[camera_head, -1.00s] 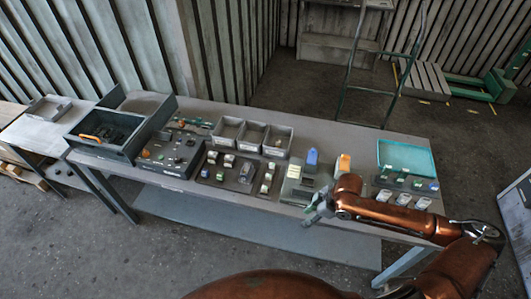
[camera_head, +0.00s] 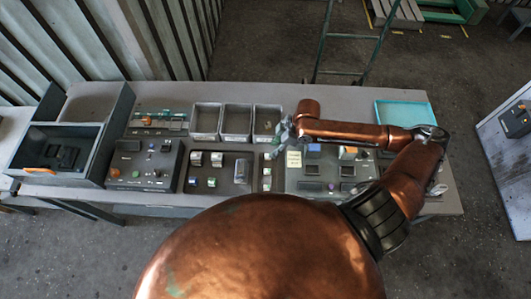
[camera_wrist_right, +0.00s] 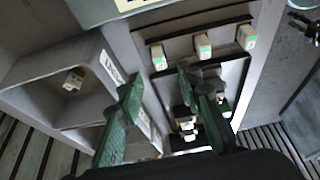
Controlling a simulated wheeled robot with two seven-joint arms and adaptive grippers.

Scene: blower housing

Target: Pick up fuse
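My right gripper (camera_head: 283,138) is above the table, near the right-hand bin and the upper edge of the panels. In the right wrist view its two green-padded fingers (camera_wrist_right: 158,88) are apart with nothing between them. A small pale fuse-like block (camera_wrist_right: 74,80) lies in a grey bin, left of the fingers; it shows small in the head view (camera_head: 268,125). Similar white blocks with green marks, such as one (camera_wrist_right: 203,46), sit in a row on a rail beyond the fingers. I cannot tell which block the task means. My left gripper is out of view.
Three grey bins (camera_head: 237,105) stand at the back of the table (camera_head: 345,103). A dark panel with small blocks (camera_head: 222,186) lies in front of them. A grey box (camera_head: 98,165) stands at the left, and a teal tray (camera_head: 428,103) at the back right.

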